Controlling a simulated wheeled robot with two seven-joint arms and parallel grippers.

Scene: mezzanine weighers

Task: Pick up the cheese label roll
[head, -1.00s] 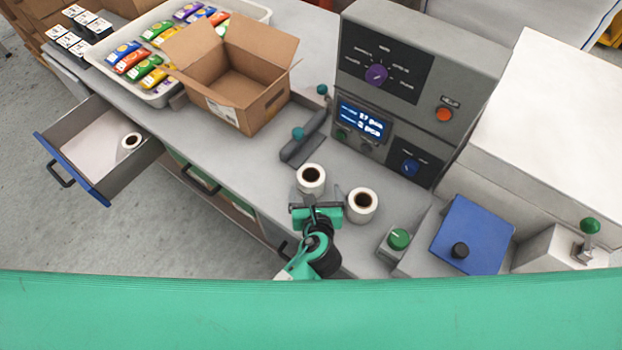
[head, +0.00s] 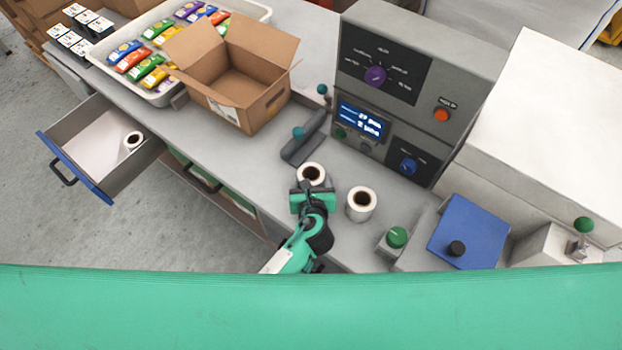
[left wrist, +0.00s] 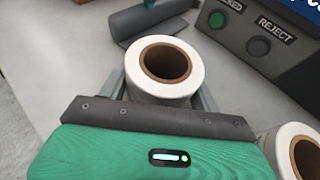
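Two white label rolls with brown cores stand on the grey counter: one at my left gripper (head: 311,187) and another roll (head: 361,203) just to its right. The roll at the gripper (head: 311,171) also shows in the left wrist view (left wrist: 165,75), upright, between the two grey fingers. The fingers look open around it, with little gap; their tips are partly hidden by the roll. The second roll (left wrist: 298,155) is at the lower right there. A third roll (head: 133,140) lies in the open drawer. No print tells which is cheese. My right gripper is not in view.
A grey control unit (head: 420,65) with dials and a screen stands behind the rolls. A dark grey cradle-like piece (head: 304,140) lies behind the gripped-at roll. An open carton (head: 240,85) and a tray of colourful packs (head: 90,50) are at left.

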